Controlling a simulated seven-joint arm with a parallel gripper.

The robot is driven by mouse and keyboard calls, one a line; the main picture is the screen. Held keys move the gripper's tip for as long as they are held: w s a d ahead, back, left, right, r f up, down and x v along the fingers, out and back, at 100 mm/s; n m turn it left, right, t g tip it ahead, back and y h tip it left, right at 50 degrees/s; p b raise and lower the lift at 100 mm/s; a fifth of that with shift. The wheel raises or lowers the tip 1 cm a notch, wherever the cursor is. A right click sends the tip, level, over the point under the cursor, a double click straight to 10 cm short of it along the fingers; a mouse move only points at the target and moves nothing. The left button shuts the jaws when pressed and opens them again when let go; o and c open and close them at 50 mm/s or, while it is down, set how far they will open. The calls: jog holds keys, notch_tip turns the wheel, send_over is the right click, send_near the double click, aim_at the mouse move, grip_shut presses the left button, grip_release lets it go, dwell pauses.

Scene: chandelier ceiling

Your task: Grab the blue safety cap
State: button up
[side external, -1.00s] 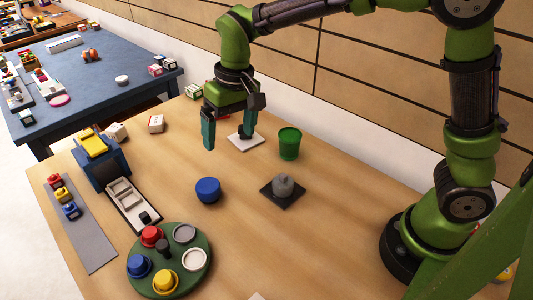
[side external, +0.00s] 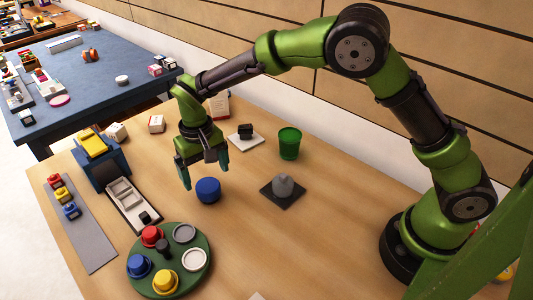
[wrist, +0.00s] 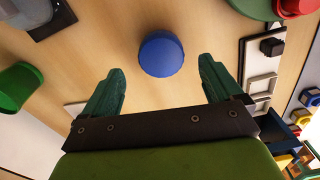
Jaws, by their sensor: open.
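The blue safety cap (side external: 208,190) is a short round blue piece standing on the wooden table. It also shows in the wrist view (wrist: 161,54), ahead of my fingers and between their lines. My gripper (side external: 204,176) is open and empty, with two teal fingers pointing down. It hovers close to the cap, above and a little behind it. In the wrist view my gripper (wrist: 160,88) has its fingers wide apart, wider than the cap, and neither finger touches it.
A green cup (side external: 289,143) and a grey weight on a dark square plate (side external: 270,194) stand right of the cap. A round green tray (side external: 207,262) with coloured caps is in front. A white compartment tray (side external: 137,222) lies left. Bare table surrounds the cap.

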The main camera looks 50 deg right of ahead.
aim_at(207, 185)
jog(key=shift+a+f, duration=0.1)
jog(key=shift+f, duration=3)
jog(key=shift+c, duration=0.4)
jog(key=c, duration=1)
